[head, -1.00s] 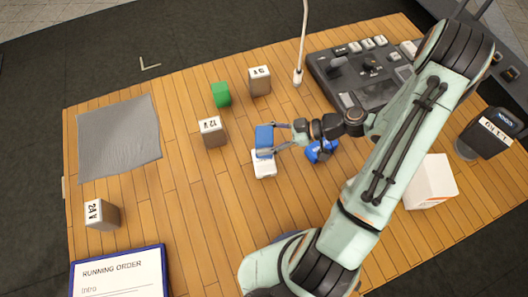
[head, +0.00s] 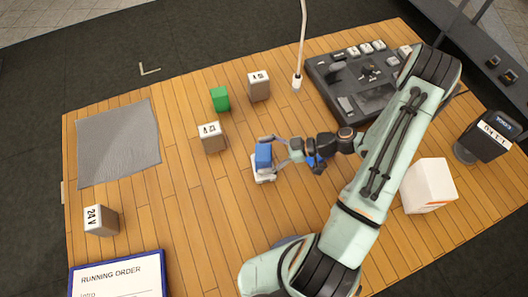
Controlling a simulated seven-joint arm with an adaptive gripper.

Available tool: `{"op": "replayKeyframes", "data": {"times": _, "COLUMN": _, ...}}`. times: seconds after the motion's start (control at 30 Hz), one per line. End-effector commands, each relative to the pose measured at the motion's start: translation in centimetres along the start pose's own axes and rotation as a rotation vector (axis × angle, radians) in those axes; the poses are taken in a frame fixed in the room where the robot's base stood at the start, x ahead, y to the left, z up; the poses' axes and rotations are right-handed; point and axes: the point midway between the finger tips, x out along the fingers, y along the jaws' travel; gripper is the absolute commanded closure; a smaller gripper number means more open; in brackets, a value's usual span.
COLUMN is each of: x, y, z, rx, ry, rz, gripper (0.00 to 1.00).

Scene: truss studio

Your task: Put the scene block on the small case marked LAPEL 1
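A blue block (head: 263,154) is between the fingers of my gripper (head: 268,153), which looks shut on it. The block is over a small white case (head: 264,177) and hides most of its top. I cannot tell whether block and case touch. No lettering on the case is readable now. A second blue object (head: 316,164) lies to the right, partly hidden under my wrist. A green block (head: 220,99) stands apart, further back on the left.
Battery-like boxes stand on the wooden table, one marked 12 V (head: 211,137), one at the back (head: 259,86) and one marked 24 V (head: 101,220). A grey cloth (head: 118,142), running order board (head: 118,277), mixer (head: 355,85), white box (head: 429,185) and microphone stand (head: 297,80) surround it.

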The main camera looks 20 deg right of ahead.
Motion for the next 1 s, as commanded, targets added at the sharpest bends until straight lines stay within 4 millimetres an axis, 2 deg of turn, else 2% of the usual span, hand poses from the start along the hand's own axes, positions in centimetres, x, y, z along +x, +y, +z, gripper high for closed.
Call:
{"op": "replayKeyframes", "data": {"times": 0.37, "x": -0.2, "y": 0.0, "z": -0.3, "rx": -0.002, "ry": -0.001, "rz": 0.001, "gripper": 0.22}}
{"op": "replayKeyframes", "data": {"times": 0.47, "x": -1.6, "y": 0.1, "z": -0.2, "rx": -0.001, "ry": -0.001, "rz": 0.004, "gripper": 0.22}}
{"op": "replayKeyframes", "data": {"times": 0.8, "x": -9.2, "y": 0.1, "z": -0.2, "rx": -0.002, "ry": -0.003, "rz": 0.005, "gripper": 0.22}}
{"op": "replayKeyframes", "data": {"times": 1.0, "x": -11.7, "y": 0.1, "z": -0.3, "rx": 0.0, "ry": -0.003, "rz": 0.0, "gripper": 0.22}}
